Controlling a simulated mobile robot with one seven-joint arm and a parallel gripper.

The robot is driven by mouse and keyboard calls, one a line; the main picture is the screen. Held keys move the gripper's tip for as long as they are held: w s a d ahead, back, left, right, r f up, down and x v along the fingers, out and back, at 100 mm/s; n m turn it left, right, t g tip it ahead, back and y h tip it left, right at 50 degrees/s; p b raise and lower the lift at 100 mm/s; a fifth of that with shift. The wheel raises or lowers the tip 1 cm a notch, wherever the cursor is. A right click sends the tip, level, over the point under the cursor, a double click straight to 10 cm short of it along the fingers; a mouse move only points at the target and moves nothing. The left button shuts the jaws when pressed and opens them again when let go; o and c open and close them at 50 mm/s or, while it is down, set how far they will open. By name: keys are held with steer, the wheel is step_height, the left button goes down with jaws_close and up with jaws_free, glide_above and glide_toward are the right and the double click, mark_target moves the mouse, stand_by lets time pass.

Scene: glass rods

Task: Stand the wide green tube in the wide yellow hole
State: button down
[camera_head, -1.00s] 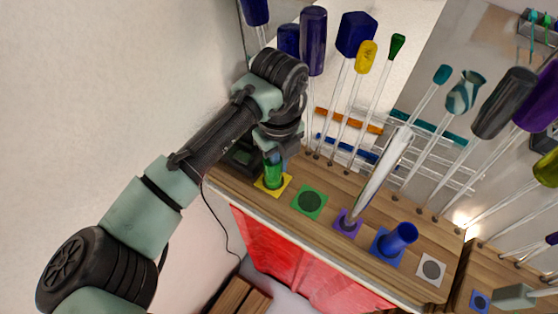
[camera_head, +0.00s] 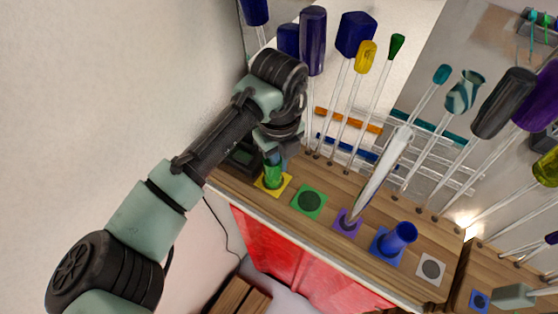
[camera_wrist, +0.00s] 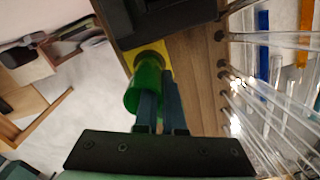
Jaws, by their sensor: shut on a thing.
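The wide green tube (camera_head: 273,171) stands nearly upright over the yellow square (camera_head: 261,186) at the left end of the wooden bench. Its lower end meets the dark hole in that square; I cannot tell how deep it sits. In the wrist view the green tube (camera_wrist: 143,90) reaches to the dark ring of the hole on the yellow square (camera_wrist: 130,56). My gripper (camera_wrist: 160,95) is shut on the tube near its upper end, with the fingers at its right side. In the head view my gripper (camera_head: 274,152) partly hides the tube's top.
To the right are a green square (camera_head: 297,207), a clear tube (camera_head: 380,172) leaning up from a purple square, a blue tube (camera_head: 397,238) on a blue square and a white square (camera_head: 420,275). Tall glass rods (camera_head: 345,105) stand behind. A black box (camera_head: 240,155) is close left.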

steer(key=shift+f+b, duration=0.4)
steer(key=shift+f, duration=0.2)
steer(key=c, duration=1.3)
jaws_free()
steer(key=shift+r, duration=0.15)
steer(key=shift+r+p, duration=4.2)
steer(key=shift+r, duration=1.2)
